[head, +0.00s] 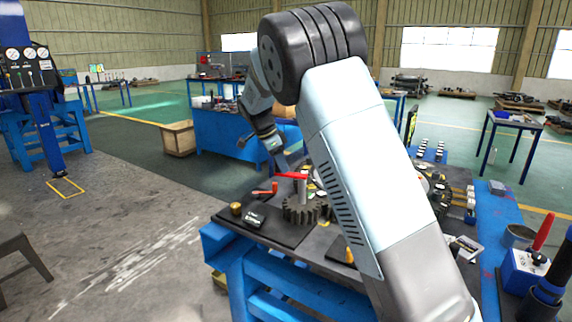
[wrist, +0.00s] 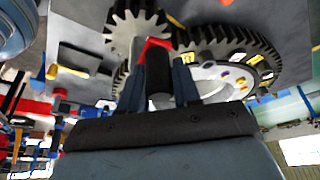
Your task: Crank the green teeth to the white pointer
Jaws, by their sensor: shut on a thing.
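A red crank arm (head: 292,175) lies over a small dark gear (head: 300,212) on the bench. In the wrist view the red crank arm (wrist: 153,44) reaches from the small gear (wrist: 136,22) to a dark upright grip (wrist: 158,78). My gripper (head: 281,162) is shut on that crank handle, with one finger on each side of it in the wrist view (wrist: 158,88). A larger toothed wheel (wrist: 262,48) beside the small gear carries yellow, white and purple marks. My arm hides most of it in the head view. I cannot make out the green teeth or the white pointer.
The blue-framed bench (head: 235,262) has a dark top. A brass knob (head: 236,208) and a small red-handled part (head: 266,189) sit left of the small gear. A blue box with a red lever (head: 524,272) stands at the right. Floor to the left is open.

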